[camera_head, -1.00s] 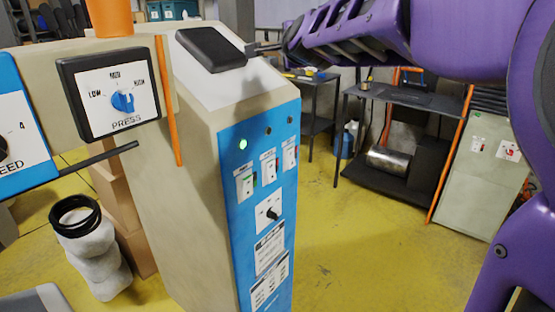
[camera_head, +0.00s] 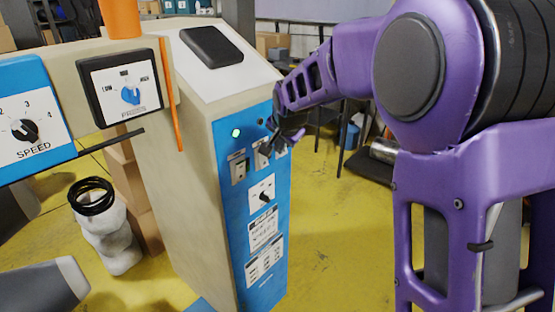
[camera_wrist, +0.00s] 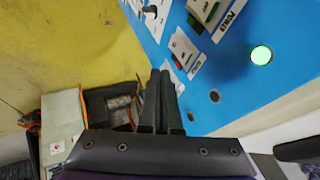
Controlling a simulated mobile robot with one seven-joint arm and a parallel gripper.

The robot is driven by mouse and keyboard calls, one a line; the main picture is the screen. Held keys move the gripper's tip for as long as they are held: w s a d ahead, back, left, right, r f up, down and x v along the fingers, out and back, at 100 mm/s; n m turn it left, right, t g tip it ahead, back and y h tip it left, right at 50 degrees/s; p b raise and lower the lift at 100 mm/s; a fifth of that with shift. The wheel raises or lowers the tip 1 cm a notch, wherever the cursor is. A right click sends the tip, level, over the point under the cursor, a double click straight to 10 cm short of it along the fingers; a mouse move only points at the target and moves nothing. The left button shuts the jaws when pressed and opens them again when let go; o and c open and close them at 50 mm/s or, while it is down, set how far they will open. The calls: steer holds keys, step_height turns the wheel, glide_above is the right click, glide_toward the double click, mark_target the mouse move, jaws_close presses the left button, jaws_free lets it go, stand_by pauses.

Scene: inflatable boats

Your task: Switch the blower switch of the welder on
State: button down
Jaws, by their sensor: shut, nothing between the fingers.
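The welder's blue panel (camera_head: 230,205) carries a row of three white-plated switches under a lit green lamp (camera_head: 236,133). The left switch (camera_head: 239,168) is clear; the middle switch (camera_head: 262,158) and the right one are partly covered by my gripper (camera_head: 271,142). The labels are too small to tell surely which is the blower switch. In the wrist view my gripper (camera_wrist: 160,76) is shut and empty, its fingers side by side. Its tips are close to the panel, beside the far switch, which they partly hide. A nearer switch (camera_wrist: 182,48) shows red and green. I cannot tell whether the tips touch.
A black dial (camera_head: 264,195) sits below the switches. An orange rod (camera_head: 169,95) and the pressure dial box (camera_head: 124,88) stand left of the panel.

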mark_target(263, 158)
steer(key=shift+s+d+f+g, duration=0.3)
steer(key=shift+s+d+f, duration=0.1)
steer(key=shift+f, duration=0.25)
steer(key=shift+w, duration=0.1)
steer(key=w+a+f, duration=0.4)
steer(key=w+f, duration=0.4)
steer(key=shift+a+f+p, duration=0.2)
steer(key=shift+f+p, duration=0.1)
steer(key=shift+p, duration=0.05)
